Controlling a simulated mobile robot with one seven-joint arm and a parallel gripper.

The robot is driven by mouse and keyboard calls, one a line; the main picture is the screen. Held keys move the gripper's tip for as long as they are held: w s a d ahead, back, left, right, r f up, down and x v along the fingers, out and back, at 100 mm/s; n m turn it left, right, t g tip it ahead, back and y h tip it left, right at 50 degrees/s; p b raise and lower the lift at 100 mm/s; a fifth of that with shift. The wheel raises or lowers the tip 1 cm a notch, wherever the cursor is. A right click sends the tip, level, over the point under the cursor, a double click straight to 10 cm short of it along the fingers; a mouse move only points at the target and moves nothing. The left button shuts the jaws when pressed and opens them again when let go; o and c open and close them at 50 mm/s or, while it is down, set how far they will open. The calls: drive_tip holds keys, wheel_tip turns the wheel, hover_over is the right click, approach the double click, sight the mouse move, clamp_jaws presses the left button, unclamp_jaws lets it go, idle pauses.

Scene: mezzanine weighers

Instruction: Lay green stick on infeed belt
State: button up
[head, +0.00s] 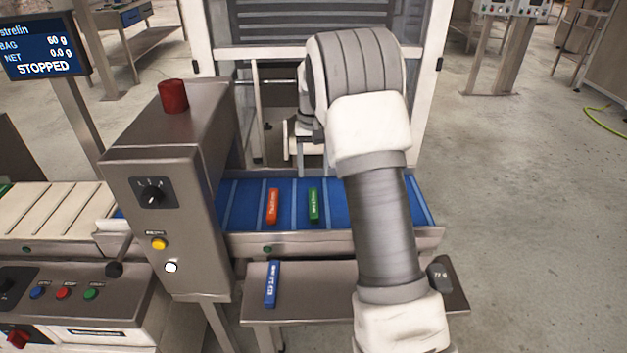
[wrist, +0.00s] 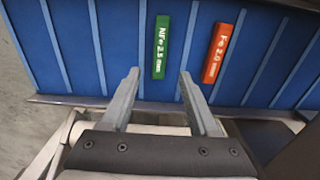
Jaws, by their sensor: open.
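The green stick (head: 313,204) lies on the blue infeed belt (head: 375,205), in a lane between raised ribs. In the wrist view the green stick (wrist: 161,47), lettered "NFe 2.5 mm", lies just beyond my gripper (wrist: 160,77), roughly in line with the gap between its fingertips. The fingers are apart with nothing between them. An orange-red stick (head: 272,205) lies on the same belt, left of the green one in the head view; in the wrist view (wrist: 222,53) it is on the right, outside the fingers.
A blue stick (head: 271,284) lies on the metal shelf (head: 320,300) below the belt. A dark object (head: 440,274) is at the shelf's right end. The screen (head: 42,45) reads STOPPED.

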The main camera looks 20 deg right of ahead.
drive_tip(key=s+a+r+n+t, duration=0.1)
drive_tip(key=s+a+r, duration=0.2)
drive_tip(key=s+r, duration=0.45)
drive_tip(key=s+a+r+n+t, duration=0.1)
drive_tip(key=s+a+r+t, duration=0.15)
drive_tip(key=s+r, duration=0.55)
drive_tip(key=s+a+n+t, duration=0.1)
drive_tip(key=s+a, duration=0.3)
drive_tip(key=s, duration=1.3)
drive_tip(key=shift+s+a+f+n+t, duration=0.25)
drive_tip(key=shift+s+n+t, duration=0.1)
drive_tip(key=shift+t, duration=0.2)
drive_tip(key=shift+r, duration=0.15)
wheel_tip(320, 180, up, 11)
drive_tip(key=p, duration=1.1)
drive_tip(key=shift+r+p, duration=0.2)
drive_tip(key=shift+p, duration=0.2)
